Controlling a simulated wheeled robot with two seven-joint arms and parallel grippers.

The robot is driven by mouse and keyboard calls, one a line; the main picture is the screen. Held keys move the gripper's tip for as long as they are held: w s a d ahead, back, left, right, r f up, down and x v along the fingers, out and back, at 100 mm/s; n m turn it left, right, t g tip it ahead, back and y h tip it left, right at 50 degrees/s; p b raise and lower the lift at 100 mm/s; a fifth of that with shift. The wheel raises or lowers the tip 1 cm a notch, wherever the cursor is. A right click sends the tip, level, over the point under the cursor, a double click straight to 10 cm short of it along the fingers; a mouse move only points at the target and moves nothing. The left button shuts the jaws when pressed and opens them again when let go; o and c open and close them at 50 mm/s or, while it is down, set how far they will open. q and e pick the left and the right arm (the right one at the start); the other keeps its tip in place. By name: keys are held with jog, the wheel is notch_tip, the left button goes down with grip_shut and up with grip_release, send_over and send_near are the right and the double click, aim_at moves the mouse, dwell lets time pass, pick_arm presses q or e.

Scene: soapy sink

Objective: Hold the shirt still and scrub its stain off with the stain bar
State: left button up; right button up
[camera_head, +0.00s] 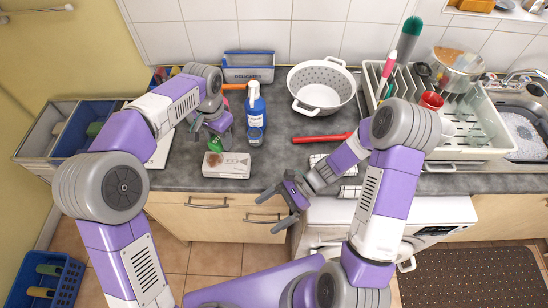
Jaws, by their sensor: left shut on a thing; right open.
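My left gripper (215,130) is over the counter, left of the blue bottle, shut on a small green thing (215,144); the jaws partly hide it, and I cannot tell if it is the stain bar. Just below it, a pale block-like pack (235,170) with dark print and a reddish-brown patch on top lies at the counter's front edge. My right gripper (287,191) is open and empty in front of the counter edge, right of the pack. A black-and-white checked cloth (319,161) lies at the edge, partly behind my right arm. I cannot clearly make out a shirt or its stain.
A blue spray bottle (255,118) stands right of my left gripper. A white colander (321,88), a red-handled thing (322,138) and a blue crate (248,74) are behind. Grey counter (275,165) is bare between pack and cloth.

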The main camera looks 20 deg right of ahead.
notch_tip(320, 180, up, 3)
jog(key=w+m+t+y, duration=0.1)
jog(key=w, duration=0.2)
jog(key=m+t+h, duration=0.1)
jog(key=m+t, duration=0.3)
jog(key=t, duration=0.2)
send_near(239, 165)
jog(key=shift+d+f, duration=0.5)
jog(key=shift+d, duration=0.3)
jog(key=shift+w+a, duration=0.1)
jog(key=shift+w, duration=0.1)
jog(key=x, duration=1.1)
jog(key=shift+w+a+f, duration=0.15)
jog(key=shift+w+f, duration=0.05)
jog(key=c, duration=1)
jog(key=shift+o, duration=0.2)
